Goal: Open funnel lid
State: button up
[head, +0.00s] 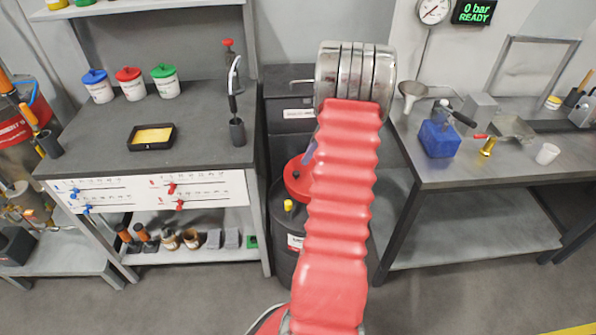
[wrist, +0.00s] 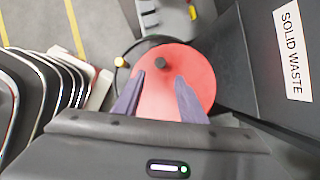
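A round red lid (head: 296,180) with a raised rim sits shut on top of a dark drum (head: 283,235), partly behind my red arm sleeve in the head view. In the wrist view the lid (wrist: 200,75) lies below my gripper, with a small black knob (wrist: 160,63) near its far side. My gripper (wrist: 160,80) is open, its two purple fingers apart over the lid and nothing between them. I cannot tell whether the fingers touch the lid. In the head view my arm hides most of the gripper.
A dark bin (wrist: 250,50) labelled SOLID WASTE stands close beside the lid. A yellow cap (head: 288,205) sits on the drum.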

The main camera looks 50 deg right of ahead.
aim_at(297, 173)
jog(key=x, duration=1.1)
jog(key=shift+c, duration=0.7)
grip_shut()
